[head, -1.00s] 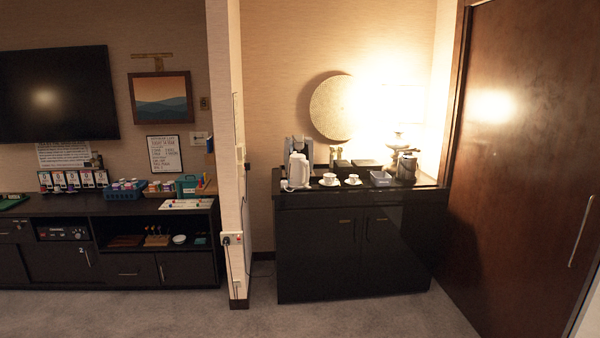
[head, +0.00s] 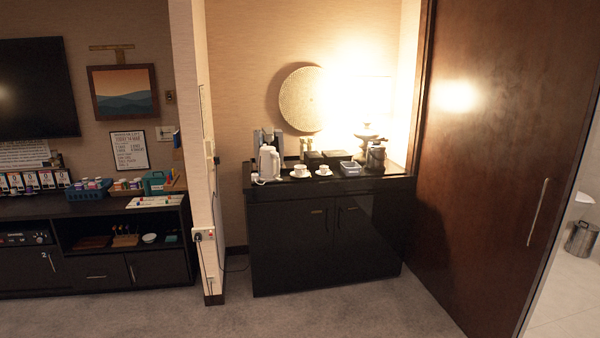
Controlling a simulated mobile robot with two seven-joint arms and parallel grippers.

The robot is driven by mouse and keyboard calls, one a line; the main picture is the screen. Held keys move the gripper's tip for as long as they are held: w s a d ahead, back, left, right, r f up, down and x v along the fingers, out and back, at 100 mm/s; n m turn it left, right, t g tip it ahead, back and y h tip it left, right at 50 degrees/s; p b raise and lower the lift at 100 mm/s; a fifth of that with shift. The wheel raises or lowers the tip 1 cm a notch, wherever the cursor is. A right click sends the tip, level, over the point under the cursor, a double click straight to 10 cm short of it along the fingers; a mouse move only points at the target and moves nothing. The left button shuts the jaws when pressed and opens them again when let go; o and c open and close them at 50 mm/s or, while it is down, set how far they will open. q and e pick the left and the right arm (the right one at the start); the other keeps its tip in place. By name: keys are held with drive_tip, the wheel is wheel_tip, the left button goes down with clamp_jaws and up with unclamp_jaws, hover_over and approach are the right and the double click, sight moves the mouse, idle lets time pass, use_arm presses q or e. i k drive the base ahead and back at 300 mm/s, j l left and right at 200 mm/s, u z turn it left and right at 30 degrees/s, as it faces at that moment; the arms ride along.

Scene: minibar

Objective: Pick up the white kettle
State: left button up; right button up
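The white kettle (head: 268,163) stands upright near the left end of the black minibar cabinet's top (head: 330,184). A grey machine (head: 262,137) stands close behind it. Two white cups on saucers are to its right, one nearer (head: 299,171) and one farther (head: 324,170). Neither of my grippers shows in the head view. The cabinet is some distance ahead across the floor.
Carpet (head: 330,312) in front of the cabinet is clear. A wall end (head: 196,150) stands left of the minibar, with a long dark shelf unit (head: 90,250) beyond it. A brown wooden door (head: 490,150) is at the right. A bin (head: 581,238) stands past it.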

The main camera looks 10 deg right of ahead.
sight(269, 163)
drive_tip(key=i, duration=3.65)
drive_tip(key=j+u, duration=0.05)
drive_tip(key=j, duration=0.1)
